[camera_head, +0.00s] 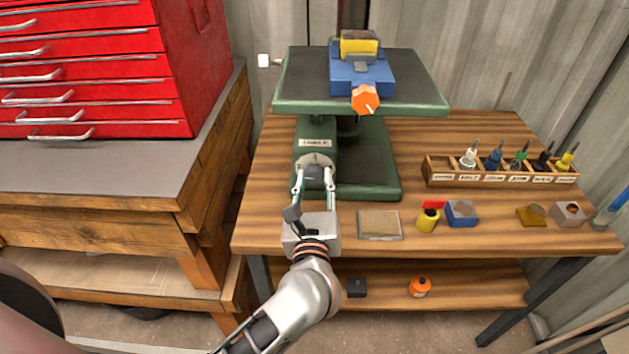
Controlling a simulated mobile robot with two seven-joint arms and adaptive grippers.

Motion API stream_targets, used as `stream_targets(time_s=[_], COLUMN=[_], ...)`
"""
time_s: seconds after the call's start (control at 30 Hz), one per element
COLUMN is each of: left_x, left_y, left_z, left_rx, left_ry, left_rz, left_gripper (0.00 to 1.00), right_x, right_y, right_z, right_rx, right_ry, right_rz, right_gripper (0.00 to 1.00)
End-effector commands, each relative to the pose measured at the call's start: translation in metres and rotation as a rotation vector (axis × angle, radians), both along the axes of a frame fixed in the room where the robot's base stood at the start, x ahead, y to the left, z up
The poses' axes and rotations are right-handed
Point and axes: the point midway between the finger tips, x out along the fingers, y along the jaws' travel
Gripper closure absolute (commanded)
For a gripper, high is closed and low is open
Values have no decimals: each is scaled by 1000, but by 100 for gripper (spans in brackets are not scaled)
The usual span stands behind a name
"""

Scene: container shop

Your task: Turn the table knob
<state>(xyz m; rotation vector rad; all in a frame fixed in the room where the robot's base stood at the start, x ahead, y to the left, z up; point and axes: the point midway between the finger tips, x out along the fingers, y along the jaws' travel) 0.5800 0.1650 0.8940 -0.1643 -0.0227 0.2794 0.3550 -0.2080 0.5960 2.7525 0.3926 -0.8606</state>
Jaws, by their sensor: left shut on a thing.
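The green machine table (420,95) has a dark top and stands on a green base on the wooden bench. The table knob (314,163) is a grey round part on the front of the green column, below a small white label. My left gripper (314,180) reaches up to it from below and is shut on the knob, with a fingertip at each side. The gripper hides part of the knob's lower side. My right gripper is not in view.
A blue and yellow vise (361,75) with an orange end sits on the machine table. A wooden rack (500,172) of small bottles and several small blocks stand to the right. A red drawer cabinet (90,70) is at the left. A sanding-like pad (379,224) lies near the front edge.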

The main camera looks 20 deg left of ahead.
Motion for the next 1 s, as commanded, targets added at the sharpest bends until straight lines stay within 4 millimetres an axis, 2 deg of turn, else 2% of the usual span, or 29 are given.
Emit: stream_targets(time_s=[0.4,0.67,1.0], left_x=[0,0,-1], left_y=[1,2,2], left_z=[6,6,5], left_rx=[171,398,710], left_ry=[45,113,205], left_rz=[0,0,-1], left_gripper=[91,91,91], right_x=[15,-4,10], right_y=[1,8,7], right_z=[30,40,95], right_rx=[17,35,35], right_ry=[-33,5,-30], right_rz=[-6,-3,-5], right_gripper=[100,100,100])
